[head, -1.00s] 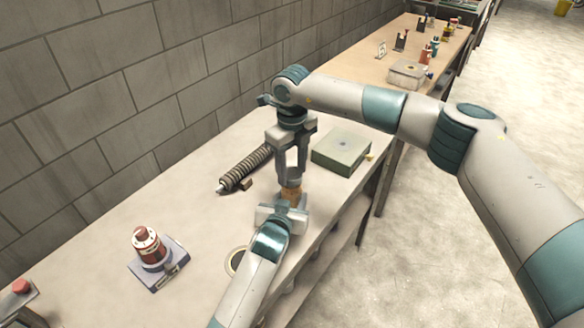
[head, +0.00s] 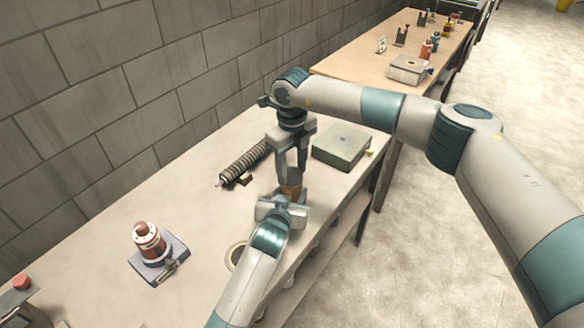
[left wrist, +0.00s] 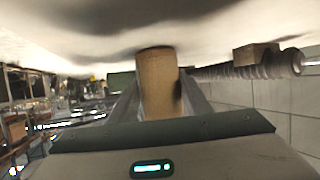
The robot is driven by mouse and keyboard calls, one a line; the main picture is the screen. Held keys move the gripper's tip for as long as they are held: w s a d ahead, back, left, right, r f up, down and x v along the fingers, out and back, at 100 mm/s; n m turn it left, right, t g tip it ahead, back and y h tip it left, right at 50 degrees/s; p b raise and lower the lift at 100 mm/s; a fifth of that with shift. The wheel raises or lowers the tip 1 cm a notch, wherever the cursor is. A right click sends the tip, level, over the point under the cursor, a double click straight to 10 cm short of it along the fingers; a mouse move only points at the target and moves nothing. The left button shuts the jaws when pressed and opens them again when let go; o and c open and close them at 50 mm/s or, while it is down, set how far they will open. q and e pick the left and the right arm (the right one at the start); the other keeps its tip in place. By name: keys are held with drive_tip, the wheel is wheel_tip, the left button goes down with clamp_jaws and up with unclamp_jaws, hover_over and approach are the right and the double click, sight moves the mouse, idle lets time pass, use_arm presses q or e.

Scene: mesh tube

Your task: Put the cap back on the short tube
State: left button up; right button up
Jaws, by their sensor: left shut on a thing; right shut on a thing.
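The short tube (head: 291,191) is a small tan-brown cylinder near the front edge of the bench in the head view. My left gripper (head: 286,203) is shut on it. In the left wrist view the tan tube (left wrist: 157,82) stands between the two fingers of my left gripper (left wrist: 158,100). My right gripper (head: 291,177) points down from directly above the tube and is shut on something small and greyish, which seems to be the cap. The fingers hide most of it. I cannot tell whether it touches the tube.
A dark ribbed cylinder (head: 243,166) lies behind the grippers; a grey-green block (head: 342,147) stands to the right. A tape roll (head: 236,256) lies by my left arm. A red-and-white bottle (head: 149,243) stands on a grey base at left. The bench between is clear.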

drive_tip(key=shift+f, duration=0.6)
idle(0.5)
drive_tip(key=m, duration=0.4)
drive_tip(key=shift+m, duration=0.3)
drive_tip(key=m, duration=0.5)
drive_tip(key=shift+a+m, duration=0.1)
drive_tip(key=shift+m, duration=0.3)
drive_tip(key=m, duration=0.6)
drive_tip(key=shift+w, duration=0.1)
drive_tip(key=m, duration=0.4)
drive_tip(key=shift+m, duration=0.4)
drive_tip(key=o, duration=1)
